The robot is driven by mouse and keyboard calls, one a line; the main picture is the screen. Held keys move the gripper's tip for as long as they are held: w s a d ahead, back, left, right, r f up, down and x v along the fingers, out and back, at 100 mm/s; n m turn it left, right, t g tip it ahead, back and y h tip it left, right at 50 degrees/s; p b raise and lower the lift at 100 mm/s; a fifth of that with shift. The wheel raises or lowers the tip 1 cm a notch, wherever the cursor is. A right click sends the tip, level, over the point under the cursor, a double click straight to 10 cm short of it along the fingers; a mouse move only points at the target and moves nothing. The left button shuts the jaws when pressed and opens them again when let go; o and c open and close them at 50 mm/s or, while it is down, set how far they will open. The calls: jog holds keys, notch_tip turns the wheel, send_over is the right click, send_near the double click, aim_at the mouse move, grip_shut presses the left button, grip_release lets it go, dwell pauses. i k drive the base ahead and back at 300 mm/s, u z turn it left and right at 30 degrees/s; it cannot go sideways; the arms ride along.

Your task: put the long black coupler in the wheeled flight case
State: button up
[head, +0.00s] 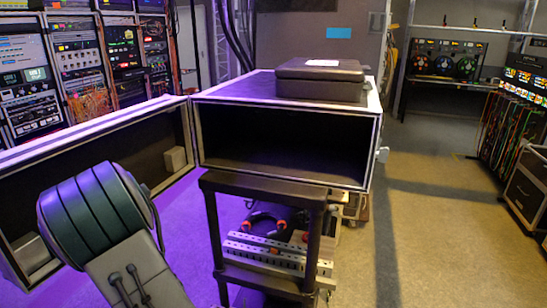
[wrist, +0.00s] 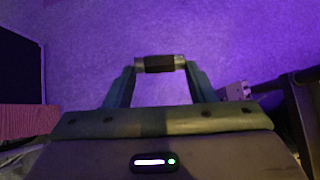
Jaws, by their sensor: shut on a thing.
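In the wrist view my gripper (wrist: 160,65) is shut on the long black coupler (wrist: 160,63). The coupler lies crosswise between the fingertips, with grey at both ends. Purple-lit floor shows beyond it. In the head view my arm is at lower left; the gripper and coupler are out of that view. An open-fronted black case with pale metal edges (head: 283,108) stands in the middle, its dark inside facing me. It looks like the flight case, but I see no wheels on it.
A black box (head: 320,80) lies on the case top. An open panel with pale edges (head: 95,130) extends left from the case. A black stand (head: 262,182) is below, with metal rails (head: 275,250) in it. Equipment racks (head: 80,55) line the left. Floor (head: 430,225) is clear at right.

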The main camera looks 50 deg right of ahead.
aim_at(309, 166)
jog(key=z, duration=1.5)
